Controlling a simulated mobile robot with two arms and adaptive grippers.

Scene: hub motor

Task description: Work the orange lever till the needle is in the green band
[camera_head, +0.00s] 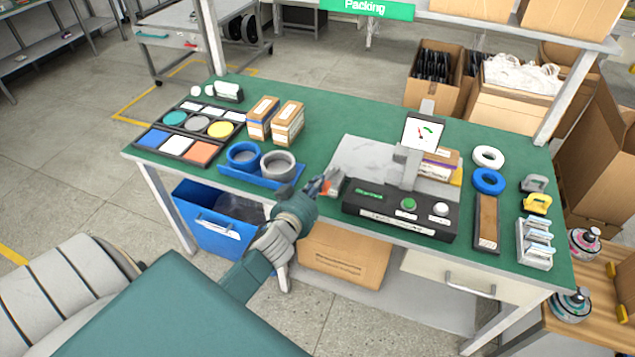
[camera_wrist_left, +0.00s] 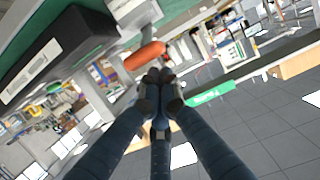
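The orange lever (camera_head: 336,181) sticks out at the left end of a black press base (camera_head: 400,224) on the green bench. It also shows as an orange handle in the left wrist view (camera_wrist_left: 143,55). The gauge (camera_head: 423,133) stands behind the press, with red and green marks; its needle is too small to read. My left gripper (camera_head: 322,186) is beside the lever, at the bench's front edge. In the left wrist view its fingertips (camera_wrist_left: 161,79) are together, right by the lever's end; I cannot tell whether they touch it. My right gripper is not in view.
A blue tray with rings (camera_head: 262,175) lies left of the lever. The press base carries a green button (camera_head: 408,204) and a white button (camera_head: 441,209). White and blue rings (camera_head: 488,181) and a wooden block (camera_head: 487,222) lie to its right. Small boxes (camera_head: 288,123) stand behind the tray.

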